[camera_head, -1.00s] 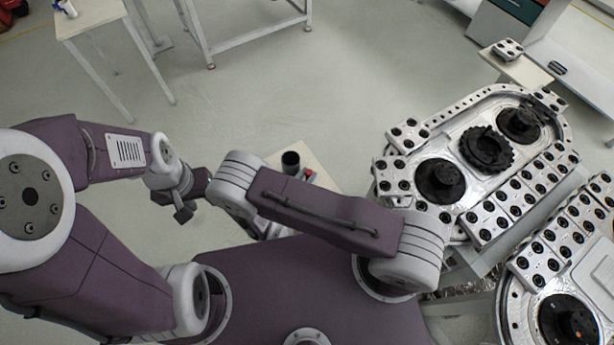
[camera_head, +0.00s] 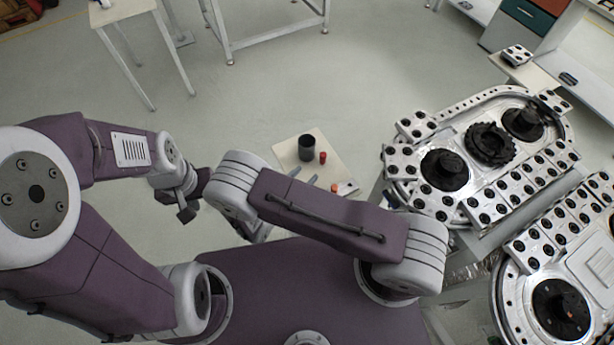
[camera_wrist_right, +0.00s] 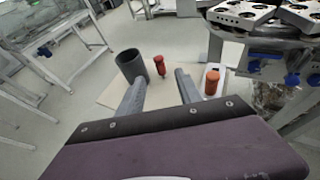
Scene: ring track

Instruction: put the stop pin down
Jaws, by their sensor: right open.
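A small red pin (camera_head: 323,157) stands upright on a small pale table (camera_head: 322,143), just right of a dark cup (camera_head: 306,147). The red pin also shows in the right wrist view (camera_wrist_right: 160,65), beyond the fingertips. An orange pin (camera_wrist_right: 212,82) stands nearer, right of the right finger, on a white piece. I cannot tell for sure which pin is the stop pin.
The ring track (camera_head: 480,150) with dark hubs and silver blocks stands right of the small table. A second track section (camera_head: 560,260) is at lower right. White benches (camera_head: 120,12) stand at the back left. The floor between is clear.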

